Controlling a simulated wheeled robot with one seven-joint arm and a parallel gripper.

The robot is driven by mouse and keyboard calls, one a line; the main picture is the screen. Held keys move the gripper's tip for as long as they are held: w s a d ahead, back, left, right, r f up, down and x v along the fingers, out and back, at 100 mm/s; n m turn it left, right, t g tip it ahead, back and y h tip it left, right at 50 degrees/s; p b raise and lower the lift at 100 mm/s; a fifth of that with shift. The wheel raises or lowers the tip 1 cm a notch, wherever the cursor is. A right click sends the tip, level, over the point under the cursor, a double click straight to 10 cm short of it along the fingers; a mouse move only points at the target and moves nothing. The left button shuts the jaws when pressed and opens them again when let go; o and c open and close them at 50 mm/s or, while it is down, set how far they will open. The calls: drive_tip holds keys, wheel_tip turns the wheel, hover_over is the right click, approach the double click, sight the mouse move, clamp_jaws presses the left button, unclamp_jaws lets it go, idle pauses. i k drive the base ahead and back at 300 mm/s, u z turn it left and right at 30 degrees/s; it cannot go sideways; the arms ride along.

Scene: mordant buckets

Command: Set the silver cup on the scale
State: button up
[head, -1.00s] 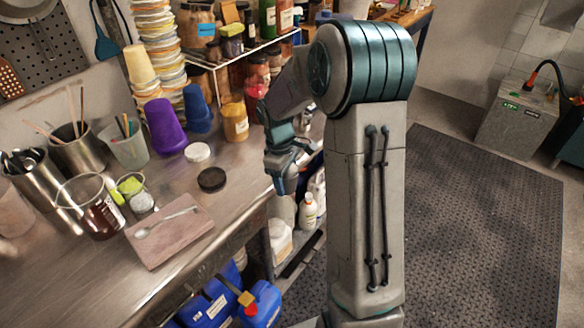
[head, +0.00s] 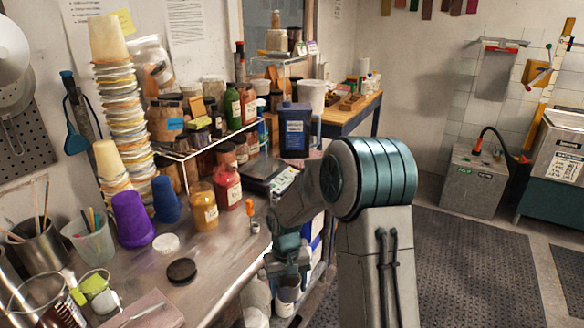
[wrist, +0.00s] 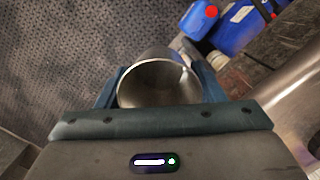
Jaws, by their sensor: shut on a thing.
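The silver cup (wrist: 150,82) is between the two fingers of my gripper (wrist: 160,86) in the wrist view, its round mouth facing the camera. The fingers press on opposite sides of it. In the head view my gripper (head: 287,282) hangs beside the bench's right edge, below the level of the top; the cup is hard to make out there. The scale (head: 262,168) is a flat dark unit with a light panel, on the bench behind my gripper. My arm hides part of its right side.
A blue container (head: 294,130) stands just behind the scale. A red bottle (head: 228,187), a yellow jar (head: 203,206) and a small orange-topped item (head: 252,215) stand left and front of it. A wire shelf (head: 200,150) with jars is at left. Floor mat (head: 460,265) lies right.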

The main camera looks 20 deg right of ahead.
sight(262, 166)
drive_tip(key=z, duration=1.7)
drive_tip(key=i, duration=2.65)
drive_tip(key=u, duration=3.35)
drive_tip(key=i, duration=0.2)
drive_tip(key=z, duration=0.2)
